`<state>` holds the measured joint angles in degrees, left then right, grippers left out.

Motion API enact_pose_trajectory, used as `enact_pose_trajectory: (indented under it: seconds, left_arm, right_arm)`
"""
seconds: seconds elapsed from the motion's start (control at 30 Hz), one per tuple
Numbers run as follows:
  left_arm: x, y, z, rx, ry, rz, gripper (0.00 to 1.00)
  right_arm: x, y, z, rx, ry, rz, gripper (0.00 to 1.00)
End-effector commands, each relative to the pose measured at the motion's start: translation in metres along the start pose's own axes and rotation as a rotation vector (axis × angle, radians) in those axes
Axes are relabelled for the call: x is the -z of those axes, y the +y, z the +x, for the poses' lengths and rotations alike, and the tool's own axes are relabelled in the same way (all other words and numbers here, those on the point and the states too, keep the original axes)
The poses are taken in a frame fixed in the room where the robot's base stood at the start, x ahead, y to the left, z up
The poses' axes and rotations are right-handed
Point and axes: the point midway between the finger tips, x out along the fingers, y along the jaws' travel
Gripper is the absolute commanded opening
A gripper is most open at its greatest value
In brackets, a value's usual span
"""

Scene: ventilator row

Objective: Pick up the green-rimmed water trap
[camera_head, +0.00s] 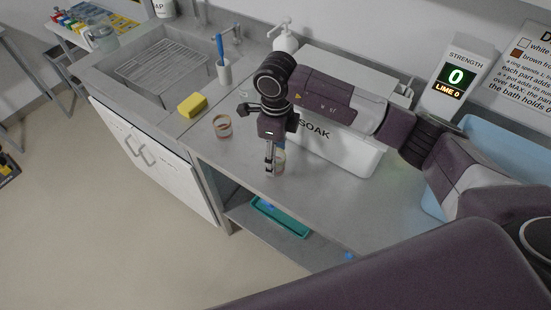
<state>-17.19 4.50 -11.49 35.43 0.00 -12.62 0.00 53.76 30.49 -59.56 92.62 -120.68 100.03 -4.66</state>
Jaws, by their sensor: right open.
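My right gripper (270,171) points down over the steel counter, in front of the SOAK bath. It is open. A small clear cup (281,158) stands right at its fingers, partly hidden by them; a faint greenish tint shows, but I cannot clearly tell its rim colour. I cannot tell whether the fingers touch it. Another small clear cup (222,126) with a reddish-orange band stands on the counter to the left, apart from the gripper. My left gripper is not in view.
The white SOAK bath (345,153) stands behind the gripper. A yellow sponge (192,105), a white cup with a blue brush (223,73) and a pump bottle (285,40) stand near the sink. A strength display (457,77) is at right. The front counter is clear.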

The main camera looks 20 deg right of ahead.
Motion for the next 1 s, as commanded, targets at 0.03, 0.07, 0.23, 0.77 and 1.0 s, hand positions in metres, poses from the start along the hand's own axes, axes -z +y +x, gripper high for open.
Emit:
enact_pose_trajectory:
  seconds: [0.03, 0.07, 0.23, 0.77, 1.0]
  left_arm:
    - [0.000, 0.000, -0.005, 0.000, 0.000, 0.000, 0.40]
    - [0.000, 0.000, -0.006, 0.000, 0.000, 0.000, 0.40]
    - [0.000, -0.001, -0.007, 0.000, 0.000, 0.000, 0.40]
    - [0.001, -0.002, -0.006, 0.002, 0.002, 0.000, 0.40]
    - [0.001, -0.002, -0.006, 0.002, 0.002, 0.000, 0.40]
  right_arm:
    - [0.001, 0.001, 0.006, -0.004, 0.003, 0.002, 0.56]
    - [0.000, 0.001, 0.009, -0.004, 0.001, 0.002, 0.56]
    - [0.000, 0.001, 0.018, -0.001, 0.000, -0.001, 0.56]
    - [0.000, 0.000, 0.018, -0.001, -0.001, -0.001, 0.17]
    - [0.000, 0.000, 0.017, 0.000, -0.002, 0.000, 0.17]
